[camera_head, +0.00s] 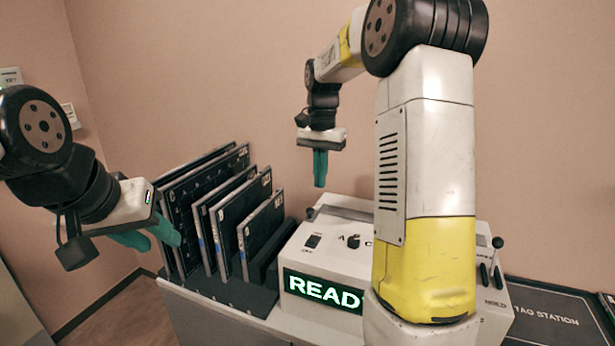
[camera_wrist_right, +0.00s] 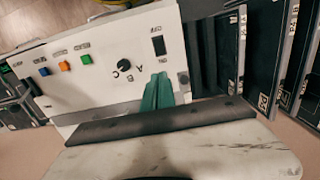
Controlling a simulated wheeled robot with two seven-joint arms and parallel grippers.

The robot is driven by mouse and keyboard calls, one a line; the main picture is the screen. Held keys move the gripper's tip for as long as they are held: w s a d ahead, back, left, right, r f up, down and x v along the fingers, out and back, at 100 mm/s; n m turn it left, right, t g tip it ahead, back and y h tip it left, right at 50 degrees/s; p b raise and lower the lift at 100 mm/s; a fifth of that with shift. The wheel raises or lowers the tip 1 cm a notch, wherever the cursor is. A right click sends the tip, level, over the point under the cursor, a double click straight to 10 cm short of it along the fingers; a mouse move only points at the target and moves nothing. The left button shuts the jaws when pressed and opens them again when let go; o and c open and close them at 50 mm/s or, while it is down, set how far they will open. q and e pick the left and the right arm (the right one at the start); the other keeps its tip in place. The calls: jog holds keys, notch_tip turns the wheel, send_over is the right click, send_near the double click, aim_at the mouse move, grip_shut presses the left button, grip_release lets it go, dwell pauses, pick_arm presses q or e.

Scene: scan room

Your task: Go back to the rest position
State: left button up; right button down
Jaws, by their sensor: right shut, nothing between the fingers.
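My right gripper (camera_head: 320,184) hangs with its green fingers pointing down, above the back of the white console (camera_head: 335,255). It is shut and empty. In the right wrist view its green fingers (camera_wrist_right: 160,88) are together, in front of the console's panel. My left gripper (camera_head: 160,243) is at the left, beside the rack of dark panels. My right arm hides part of the console.
Several dark panels (camera_head: 212,222) stand upright in a rack left of the console. The console has a lit "READ" display (camera_head: 322,290), with its end hidden, and a lever (camera_head: 497,243). A dark mat (camera_head: 560,318) marked "STATION" lies at the right.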

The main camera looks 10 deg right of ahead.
dwell(0.3)
jog(key=s+a+r+n+t, duration=0.1)
jog(key=s+n+t, duration=0.1)
jog(key=s, duration=0.6)
jog(key=s+a+r+n+t+y, duration=0.1)
jog(key=s+n+t, duration=0.1)
jog(key=s, duration=0.6)
jog(key=s+a+r+n+t, duration=0.2)
jog(key=s+n, duration=0.1)
jog(key=s, duration=0.5)
jog(key=shift+s+t+y, duration=0.25)
jog(key=shift+t+y, duration=0.15)
